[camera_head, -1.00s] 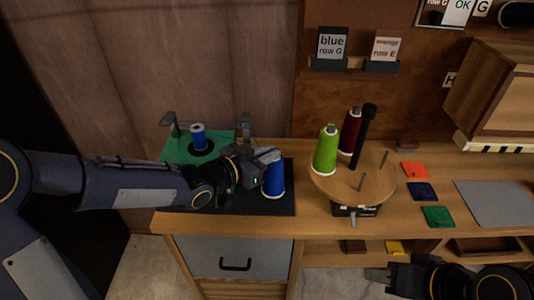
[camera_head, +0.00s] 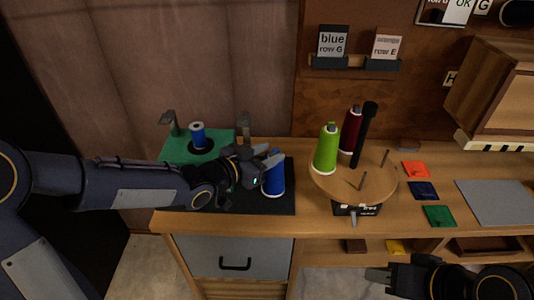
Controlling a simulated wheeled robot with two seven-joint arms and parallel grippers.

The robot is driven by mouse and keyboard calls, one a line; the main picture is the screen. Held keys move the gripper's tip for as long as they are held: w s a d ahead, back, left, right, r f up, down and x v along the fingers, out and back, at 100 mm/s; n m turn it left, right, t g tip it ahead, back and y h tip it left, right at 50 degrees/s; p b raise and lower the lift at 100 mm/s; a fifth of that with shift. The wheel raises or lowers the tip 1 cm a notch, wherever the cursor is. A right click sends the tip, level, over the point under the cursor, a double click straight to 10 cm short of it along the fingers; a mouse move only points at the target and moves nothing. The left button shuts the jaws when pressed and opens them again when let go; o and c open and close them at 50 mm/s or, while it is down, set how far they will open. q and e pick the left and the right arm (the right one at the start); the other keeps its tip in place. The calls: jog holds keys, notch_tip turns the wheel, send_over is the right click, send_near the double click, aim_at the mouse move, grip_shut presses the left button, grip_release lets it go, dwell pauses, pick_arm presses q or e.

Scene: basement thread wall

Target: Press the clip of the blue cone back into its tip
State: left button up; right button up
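The blue cone (camera_head: 274,182) stands upright on a dark mat (camera_head: 240,203) at the left part of the bench. My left gripper (camera_head: 271,159) is at the cone's upper end, with its fingers against or just in front of the tip. The fingers overlap the tip, so the clip is hidden, and I cannot tell whether they are open or shut on it. My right gripper (camera_head: 377,275) is low at the right, away from the cone. Its fingers are too small and dark to judge.
A blue spool (camera_head: 198,138) stands on a green base (camera_head: 179,151) with upright posts behind my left arm. A round wooden turntable (camera_head: 381,190) holds a green cone (camera_head: 326,150), a dark red cone (camera_head: 349,132) and a black post (camera_head: 365,135). Coloured patches lie further right.

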pick_arm(q)
jog(key=s+a+r+n+g+y+p, duration=0.15)
jog(key=s+a+n+y+p, duration=0.3)
jog(key=a, duration=0.55)
jog(key=s+a+r+n+t+y+p, duration=0.1)
jog(key=s+a+r+n+y, duration=0.3)
jog(key=s+a, duration=0.5)
jog(key=s+n+g+h+p, duration=0.1)
jog(key=s+g, duration=0.4)
jog(key=s, duration=0.9)
jog(key=shift+s+f+n+p, duration=0.4)
jog(key=shift+n+p, duration=0.15)
jog(key=shift+p, duration=0.15)
